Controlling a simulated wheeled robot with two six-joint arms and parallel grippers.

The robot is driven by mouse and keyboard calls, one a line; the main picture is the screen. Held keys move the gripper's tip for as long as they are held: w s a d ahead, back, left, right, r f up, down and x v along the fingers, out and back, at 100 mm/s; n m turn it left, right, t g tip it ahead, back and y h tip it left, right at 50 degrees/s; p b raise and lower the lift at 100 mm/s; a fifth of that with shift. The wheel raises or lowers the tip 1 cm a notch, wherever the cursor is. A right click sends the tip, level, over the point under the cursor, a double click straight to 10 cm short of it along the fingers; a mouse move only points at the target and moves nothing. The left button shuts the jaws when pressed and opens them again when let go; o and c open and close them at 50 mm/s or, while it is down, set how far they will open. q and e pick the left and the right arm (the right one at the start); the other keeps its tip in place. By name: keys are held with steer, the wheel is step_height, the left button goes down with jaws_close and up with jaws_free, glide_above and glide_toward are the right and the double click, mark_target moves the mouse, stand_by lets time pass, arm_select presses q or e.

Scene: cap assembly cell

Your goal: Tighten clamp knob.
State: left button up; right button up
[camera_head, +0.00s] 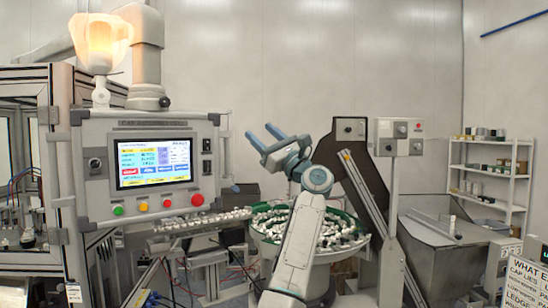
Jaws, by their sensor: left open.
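A small dark knob (165,102) sits at the right end of the collar under the grey support arm, above the control panel (100,190). A round black knob (95,163) is on the panel's left side, beside the screen. I cannot tell for sure which of them is the clamp knob. My left gripper (261,133) is open and empty, raised in front of the back wall. Its blue-grey fingers point up and left, to the right of the panel in the picture, apart from both knobs. My right gripper is not in view.
The panel has a lit screen (154,163) and several coloured buttons. A green-rimmed bowl (358,222) of small white parts stands behind my left arm. A grey post with a switch box (400,130) stands right of it. Shelves (490,172) are at the far right.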

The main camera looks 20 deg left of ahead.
arm_select(q)
step_height(320, 180, down, 6)
steer(key=w+d+m+t, duration=0.1)
steer(key=m+t, duration=0.5)
steer(key=m, duration=0.1)
steer(key=shift+w+d+r+t, duration=0.2)
steer(key=shift+d+t, duration=0.15)
steer(key=shift+t, duration=0.05)
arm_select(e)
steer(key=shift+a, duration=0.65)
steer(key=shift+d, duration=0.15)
